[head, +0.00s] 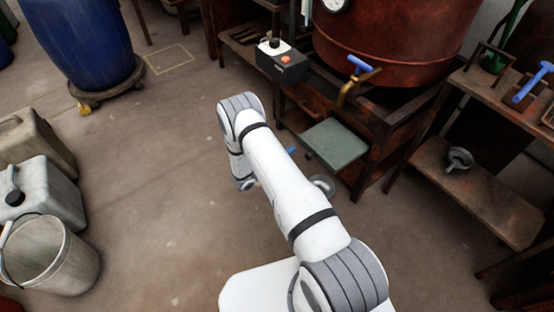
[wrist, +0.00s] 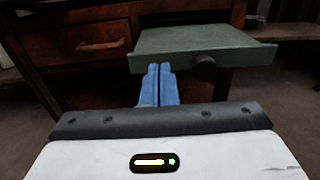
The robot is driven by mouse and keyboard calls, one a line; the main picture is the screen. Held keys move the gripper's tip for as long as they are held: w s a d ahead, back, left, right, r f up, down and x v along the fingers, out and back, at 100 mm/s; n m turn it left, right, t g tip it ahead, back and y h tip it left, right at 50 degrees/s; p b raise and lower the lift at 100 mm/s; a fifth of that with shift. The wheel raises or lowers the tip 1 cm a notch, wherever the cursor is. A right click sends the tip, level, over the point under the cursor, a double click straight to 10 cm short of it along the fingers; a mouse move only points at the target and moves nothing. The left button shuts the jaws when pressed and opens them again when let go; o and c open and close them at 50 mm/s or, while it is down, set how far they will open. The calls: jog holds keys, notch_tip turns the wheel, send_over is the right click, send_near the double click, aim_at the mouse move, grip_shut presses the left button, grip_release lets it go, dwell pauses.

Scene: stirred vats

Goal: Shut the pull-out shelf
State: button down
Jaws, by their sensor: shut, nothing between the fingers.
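The pull-out shelf is a flat grey-green board (head: 335,143) that sticks out of the dark wooden stand under the red-brown vat. In the wrist view its front board (wrist: 175,62) spans the upper middle and right, with a round dark knob (wrist: 205,69) on it. My gripper (wrist: 160,70) has two blue fingers pressed together with nothing between them. The fingertips show just in front of the lower edge of the front board, left of the knob; I cannot tell whether they touch it. In the head view my arm hides most of the gripper, and only a bit of blue (head: 291,150) shows.
A wooden drawer with a handle (wrist: 103,46) is left of the shelf. Above it are a black box with an orange button (head: 286,60) and a brass tap with a blue handle (head: 359,66). A bench (head: 480,190) stands right. Canisters and a bucket (head: 50,262) stand left; floor between is clear.

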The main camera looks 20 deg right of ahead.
aim_at(305, 142)
jog(key=shift+b+x, duration=0.3)
jog(key=shift+x, duration=1.95)
